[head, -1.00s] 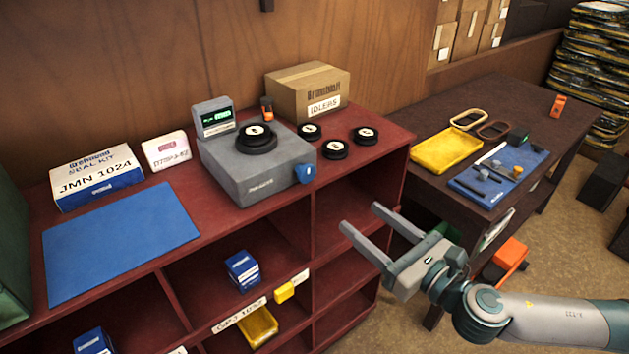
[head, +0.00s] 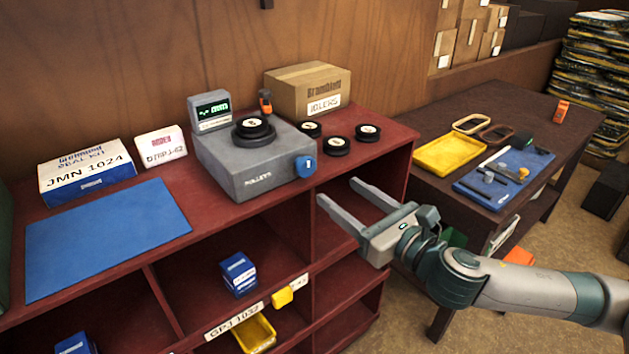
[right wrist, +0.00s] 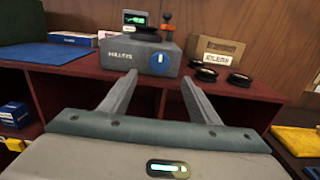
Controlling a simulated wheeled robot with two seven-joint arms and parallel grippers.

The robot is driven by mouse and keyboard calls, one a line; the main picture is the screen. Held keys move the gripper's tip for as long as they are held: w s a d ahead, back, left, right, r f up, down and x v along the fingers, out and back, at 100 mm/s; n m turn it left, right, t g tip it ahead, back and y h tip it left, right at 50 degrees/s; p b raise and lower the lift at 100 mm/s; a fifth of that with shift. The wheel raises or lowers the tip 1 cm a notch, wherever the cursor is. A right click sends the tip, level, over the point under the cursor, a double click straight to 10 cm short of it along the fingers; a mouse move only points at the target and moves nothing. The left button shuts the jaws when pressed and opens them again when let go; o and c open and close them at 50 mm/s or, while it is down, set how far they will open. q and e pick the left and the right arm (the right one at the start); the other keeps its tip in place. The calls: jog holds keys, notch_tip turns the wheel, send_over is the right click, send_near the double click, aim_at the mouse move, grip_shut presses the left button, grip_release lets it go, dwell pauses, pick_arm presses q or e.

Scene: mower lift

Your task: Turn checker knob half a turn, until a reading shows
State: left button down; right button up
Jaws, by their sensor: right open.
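The checker is a grey box (head: 245,172) on the red shelf top, with a black pulley (head: 254,128) on it and a small display (head: 211,109) showing green characters too small to read. Its blue knob (head: 305,166) is on the front right; in the right wrist view the knob (right wrist: 160,59) bears a white upright mark. My right gripper (head: 337,190) is open and empty, in front of and below the knob, apart from it. In the right wrist view the knob lies beyond and between the fingers (right wrist: 158,80). My left gripper is not in view.
Several loose black pulleys (head: 337,146) lie right of the checker, before a cardboard box (head: 308,90). A blue mat (head: 105,238) and a seal kit box (head: 87,171) are to the left. A dark bench (head: 540,190) with a yellow tray (head: 449,151) stands right.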

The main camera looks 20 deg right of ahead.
aim_at(308, 169)
jog(key=p+x, duration=0.2)
jog(key=x, duration=0.6)
jog(key=shift+w+a, duration=0.1)
jog(key=shift+w, duration=0.2)
jog(key=shift+w+a, duration=0.25)
jog(key=shift+w, duration=0.4)
jog(key=c, duration=1.1)
